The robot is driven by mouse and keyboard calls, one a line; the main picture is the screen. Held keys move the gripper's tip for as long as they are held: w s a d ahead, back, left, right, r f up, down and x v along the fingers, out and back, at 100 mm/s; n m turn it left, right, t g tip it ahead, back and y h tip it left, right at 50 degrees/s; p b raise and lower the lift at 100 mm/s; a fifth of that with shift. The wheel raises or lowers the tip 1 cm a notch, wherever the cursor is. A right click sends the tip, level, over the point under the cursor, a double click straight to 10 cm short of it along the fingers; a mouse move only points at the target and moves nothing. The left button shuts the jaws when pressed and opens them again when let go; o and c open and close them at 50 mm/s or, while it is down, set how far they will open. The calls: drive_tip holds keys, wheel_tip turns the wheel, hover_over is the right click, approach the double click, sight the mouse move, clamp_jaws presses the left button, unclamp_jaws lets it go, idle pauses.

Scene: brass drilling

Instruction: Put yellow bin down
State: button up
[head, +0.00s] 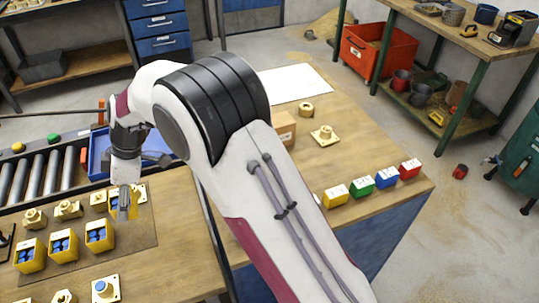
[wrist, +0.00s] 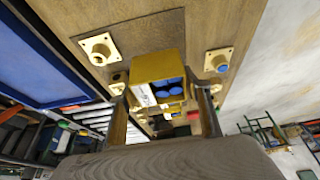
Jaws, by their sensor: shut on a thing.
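My gripper (head: 123,206) is at the left of the head view, over the dark mat (head: 144,236) on the wooden table. It is shut on a yellow bin (wrist: 157,66), with one finger on each side in the wrist view. The bin holds several blue round-ended pieces and has a white label. In the head view the held bin is mostly hidden by my gripper, and I cannot tell whether it touches the mat. Other yellow bins with blue contents stand in a row on the mat: a left one (head: 30,257), a middle one (head: 63,247) and a right one (head: 99,237).
Brass parts (head: 68,209) stand behind the bin row. A flanged part with a blue top (head: 105,289) is in front. A roller conveyor (head: 45,178) and blue tray (head: 97,150) lie behind. Coloured boxes (head: 362,187) line the right table. Bare mat lies right of the bin row.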

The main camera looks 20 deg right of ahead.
drive_tip(key=shift+w+d, duration=0.25)
drive_tip(key=shift+d, duration=0.1)
drive_tip(key=w+d+r+m+t, duration=0.1)
drive_tip(key=w+d+r+m, duration=0.15)
drive_tip(key=d, duration=0.55)
drive_tip(key=w+d+r+m, duration=0.1)
drive_tip(key=d+r, duration=0.2)
drive_tip(key=d, duration=0.4)
drive_tip(key=w+d+r+m+t, duration=0.1)
drive_tip(key=d+r+m, duration=0.1)
drive_tip(key=d, duration=0.6)
drive_tip(key=s+d+m+t+h, duration=0.1)
drive_tip(key=s+d+m, duration=0.3)
drive_tip(key=d, duration=0.6)
drive_tip(key=s+d+m+t+h, duration=0.1)
drive_tip(key=s+d+m+h, duration=0.2)
drive_tip(key=s+d+m, duration=0.2)
drive_tip(key=shift+s+d+r+m+t, duration=0.3)
drive_tip(key=shift+d+m, duration=1.35)
drive_tip(key=shift+d, duration=0.9)
drive_tip(key=shift+f, duration=0.1)
